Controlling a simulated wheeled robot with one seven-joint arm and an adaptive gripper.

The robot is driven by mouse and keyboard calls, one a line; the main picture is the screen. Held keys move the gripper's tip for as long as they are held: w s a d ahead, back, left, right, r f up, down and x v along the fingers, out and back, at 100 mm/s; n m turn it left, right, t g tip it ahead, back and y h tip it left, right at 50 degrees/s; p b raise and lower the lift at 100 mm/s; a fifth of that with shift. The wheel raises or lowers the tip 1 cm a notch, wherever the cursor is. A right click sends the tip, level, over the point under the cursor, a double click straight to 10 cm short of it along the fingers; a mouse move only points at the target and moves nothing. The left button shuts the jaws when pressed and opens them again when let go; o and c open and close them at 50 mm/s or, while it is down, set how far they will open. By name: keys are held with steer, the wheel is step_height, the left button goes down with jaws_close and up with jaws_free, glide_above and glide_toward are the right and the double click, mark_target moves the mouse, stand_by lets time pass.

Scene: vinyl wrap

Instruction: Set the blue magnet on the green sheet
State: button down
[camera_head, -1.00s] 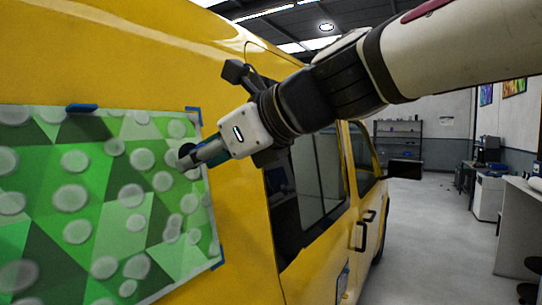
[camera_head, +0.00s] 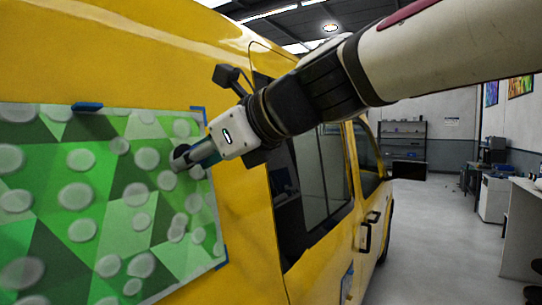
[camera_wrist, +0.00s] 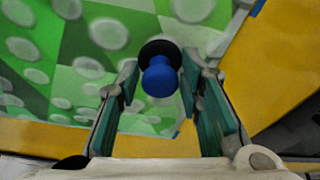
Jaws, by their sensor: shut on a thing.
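The blue magnet (camera_wrist: 160,80) has a round blue knob on a wider black disc. In the wrist view it sits between the fingertips of my gripper (camera_wrist: 159,88), which is shut on it. The green sheet (camera_head: 105,185), patterned with green triangles and pale dots, lies on the yellow van's side. In the head view my gripper (camera_head: 193,156) is at the sheet's upper right part, and the magnet's black disc (camera_head: 179,155) shows at its tip. The disc overlaps the sheet in both views. I cannot tell whether it touches the sheet.
The van's dark side window (camera_head: 325,190) and mirror (camera_head: 409,171) are to the right. Open floor (camera_head: 430,245) lies beside the van, with a workbench (camera_head: 525,225) at far right.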

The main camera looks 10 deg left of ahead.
steer(key=shift+x, duration=0.8)
stand_by(0.4)
steer(key=shift+r, duration=0.15)
steer(key=c, duration=1)
jaws_free()
steer(key=shift+a, duration=0.1)
steer(key=shift+c, duration=0.2)
steer(key=v, duration=1.1)
steer(key=s+d+f+n+h, duration=0.4)
steer(key=d+f+n, duration=0.2)
steer(key=d+f, duration=0.3)
steer(key=s+d+f+n+h, duration=0.4)
steer(key=d+f+n, duration=0.3)
steer(key=d+f, duration=0.2)
steer(key=s+d+f+n+h, duration=0.4)
steer(key=d+f+n, duration=0.3)
steer(key=d+f, duration=0.3)
steer(key=shift+s+d+g, duration=0.15)
steer(key=shift+d+g, duration=0.15)
steer(key=shift+d, duration=0.9)
